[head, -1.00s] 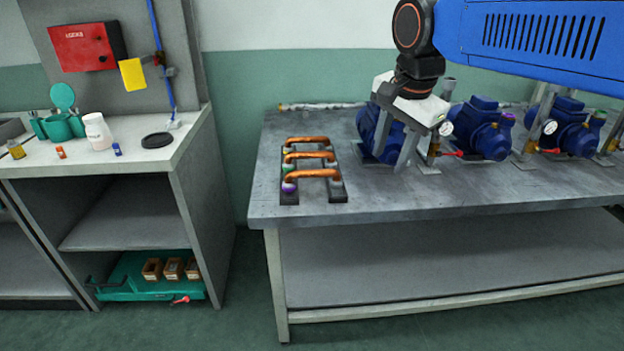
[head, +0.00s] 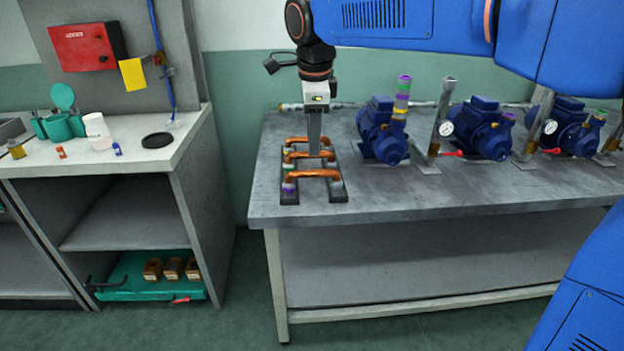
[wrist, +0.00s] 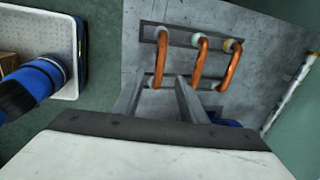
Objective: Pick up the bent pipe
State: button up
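Three copper-coloured bent pipes lie side by side across a dark rack (head: 339,192) at the left end of the grey table: a back one (head: 309,140), a middle one (head: 308,155) and a front one (head: 314,173). Coloured collars show at their left ends. In the wrist view the left pipe (wrist: 160,60), middle pipe (wrist: 198,62) and right pipe (wrist: 232,66) run lengthwise. My gripper (head: 314,152) points down over the rack. In the wrist view its two fingers (wrist: 158,84) are apart, with the near end of the left pipe showing between their tips. I cannot tell whether they touch it.
Blue pumps (head: 382,131) with gauges and upright pipes stand right of the rack. The table's front strip (head: 430,190) is clear. A white-topped cabinet (head: 190,130) with a bottle (head: 98,131) and a black disc (head: 157,140) is left, across a gap.

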aim_at(314, 173)
jog(key=f, duration=0.4)
jog(key=w+f, duration=0.1)
jog(key=f, duration=0.3)
jog(key=w+f, duration=0.1)
jog(key=f, duration=0.3)
jog(key=shift+w+d, duration=0.1)
jog(key=shift+w, duration=0.1)
grip_shut()
